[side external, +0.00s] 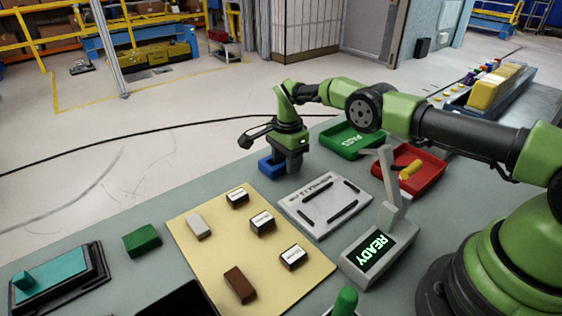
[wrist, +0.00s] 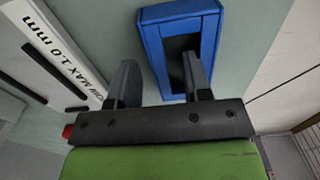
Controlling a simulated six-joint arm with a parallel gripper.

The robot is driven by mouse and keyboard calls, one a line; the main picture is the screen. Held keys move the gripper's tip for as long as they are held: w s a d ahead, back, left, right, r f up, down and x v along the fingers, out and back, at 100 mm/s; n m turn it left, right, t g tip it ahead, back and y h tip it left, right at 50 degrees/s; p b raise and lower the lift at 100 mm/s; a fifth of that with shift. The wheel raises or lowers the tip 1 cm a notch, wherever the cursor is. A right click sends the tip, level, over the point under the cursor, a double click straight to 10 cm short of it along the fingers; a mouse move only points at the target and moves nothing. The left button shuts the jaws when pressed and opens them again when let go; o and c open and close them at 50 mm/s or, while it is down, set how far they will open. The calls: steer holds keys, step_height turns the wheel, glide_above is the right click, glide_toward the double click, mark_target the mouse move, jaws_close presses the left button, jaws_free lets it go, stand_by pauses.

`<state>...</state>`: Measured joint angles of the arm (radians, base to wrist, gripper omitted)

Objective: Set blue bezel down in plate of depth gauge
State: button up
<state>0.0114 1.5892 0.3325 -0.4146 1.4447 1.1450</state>
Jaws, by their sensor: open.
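The blue bezel (side external: 267,166), a rectangular frame with a dark opening, lies on the grey bench left of the depth gauge plate. My gripper (side external: 291,168) points down at it. In the wrist view the bezel (wrist: 207,38) is at top centre, and my open gripper (wrist: 158,75) has one finger over its opening and the other outside its left side. I cannot tell whether the fingers touch it. The depth gauge plate (side external: 314,213) is pale with dark bars and printed lettering; part of it shows in the wrist view (wrist: 68,52).
A grey READY display (side external: 378,250) with an upright post stands right of the plate. Green (side external: 350,143) and red (side external: 425,183) trays lie behind. A yellow mat (side external: 275,280) with several small blocks is in front. A green block (side external: 142,240) lies left.

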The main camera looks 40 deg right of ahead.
steer(key=shift+f, duration=0.25)
stand_by(0.3)
jaws_close()
steer(key=shift+r, duration=0.25)
